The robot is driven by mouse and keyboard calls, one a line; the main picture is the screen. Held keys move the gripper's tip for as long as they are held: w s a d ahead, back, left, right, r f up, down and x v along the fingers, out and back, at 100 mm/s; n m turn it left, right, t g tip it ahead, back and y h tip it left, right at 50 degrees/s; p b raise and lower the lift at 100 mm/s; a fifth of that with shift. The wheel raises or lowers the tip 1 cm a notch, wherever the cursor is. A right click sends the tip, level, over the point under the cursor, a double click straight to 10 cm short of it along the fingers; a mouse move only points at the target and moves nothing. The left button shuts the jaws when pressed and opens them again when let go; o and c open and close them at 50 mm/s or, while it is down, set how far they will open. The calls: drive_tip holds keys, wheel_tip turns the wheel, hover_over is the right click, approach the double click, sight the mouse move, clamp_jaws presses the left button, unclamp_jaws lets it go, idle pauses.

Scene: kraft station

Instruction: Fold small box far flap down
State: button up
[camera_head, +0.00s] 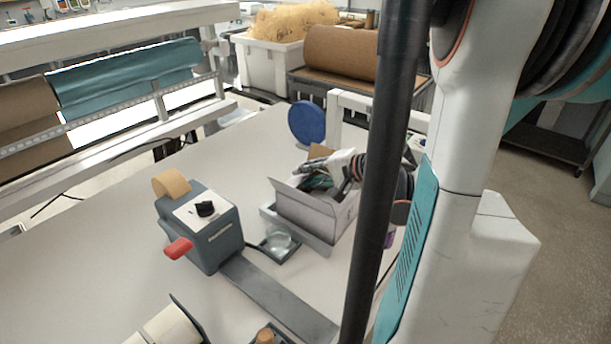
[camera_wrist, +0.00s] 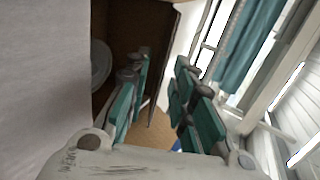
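The small box (camera_head: 312,212) stands on the bench in the head view, pale outside, with a flap upright along its near left side. A brown flap (camera_head: 321,151) shows at its far side, partly behind my gripper (camera_head: 318,168), which is over the box's far part. In the wrist view the brown box inside (camera_wrist: 125,30) lies at upper left, with a clear round thing (camera_wrist: 101,64) in it. My gripper's teal fingers (camera_wrist: 162,108) are apart there. A thin brown panel edge shows between them; I cannot tell whether they touch it.
A grey tape dispenser (camera_head: 211,240) with a red handle stands left of the box. A small dark tray (camera_head: 279,246) with a clear item sits close in front. A blue disc (camera_head: 307,122) stands behind. The bench at left is clear.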

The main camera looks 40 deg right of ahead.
drive_tip(key=v, duration=1)
drive_tip(key=shift+s+r, duration=0.15)
drive_tip(key=shift+s, duration=0.2)
drive_tip(key=shift+d, duration=0.1)
